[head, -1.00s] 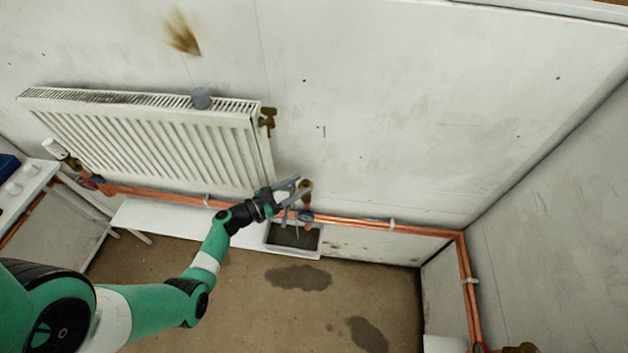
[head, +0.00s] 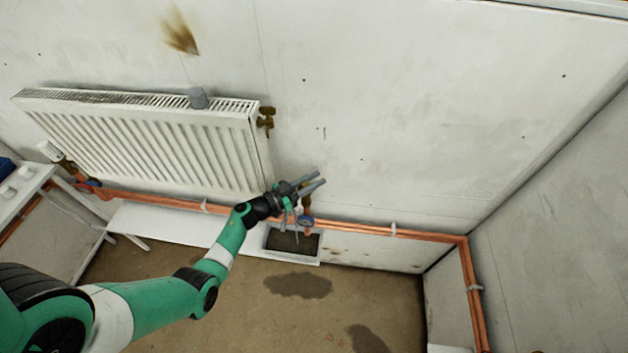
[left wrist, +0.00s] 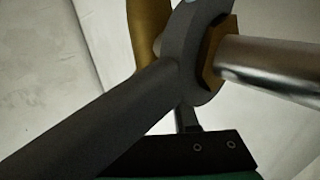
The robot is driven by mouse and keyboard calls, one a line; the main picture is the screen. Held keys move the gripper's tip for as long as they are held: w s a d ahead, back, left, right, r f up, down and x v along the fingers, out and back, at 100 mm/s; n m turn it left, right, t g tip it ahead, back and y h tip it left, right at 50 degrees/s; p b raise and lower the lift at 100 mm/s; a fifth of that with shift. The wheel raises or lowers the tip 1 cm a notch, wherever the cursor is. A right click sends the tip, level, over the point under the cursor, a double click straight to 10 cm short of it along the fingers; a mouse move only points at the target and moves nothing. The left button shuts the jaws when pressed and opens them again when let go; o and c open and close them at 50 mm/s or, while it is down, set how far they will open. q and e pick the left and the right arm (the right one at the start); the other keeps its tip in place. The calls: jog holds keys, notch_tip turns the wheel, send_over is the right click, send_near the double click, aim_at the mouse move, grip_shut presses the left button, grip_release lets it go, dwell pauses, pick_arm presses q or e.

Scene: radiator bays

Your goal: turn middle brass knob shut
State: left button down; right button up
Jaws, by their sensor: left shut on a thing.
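The middle brass knob (head: 306,203) is on the valve above the copper pipe, right of the radiator. In the left wrist view, a brass body (left wrist: 148,38) shows behind a dark grey bar with a rounded end, beside a brass hex nut (left wrist: 218,60) and a shiny tube (left wrist: 272,72). That close view shows only part of the grip. My right gripper is not in view.
A white radiator (head: 150,140) hangs left, with another brass valve (head: 266,118) at its upper right. A blue-rimmed gauge (head: 306,220) sits under my gripper. A grey tray (head: 292,259) lies below. The copper pipe (head: 360,229) runs right.

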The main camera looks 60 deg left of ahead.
pick_arm(q)
jog(key=shift+h, duration=0.3)
jog(key=shift+d+m+h, duration=0.2)
jog(key=shift+m+h, duration=0.6)
jog(key=shift+h, duration=0.2)
jog(key=c, duration=0.7)
grip_release()
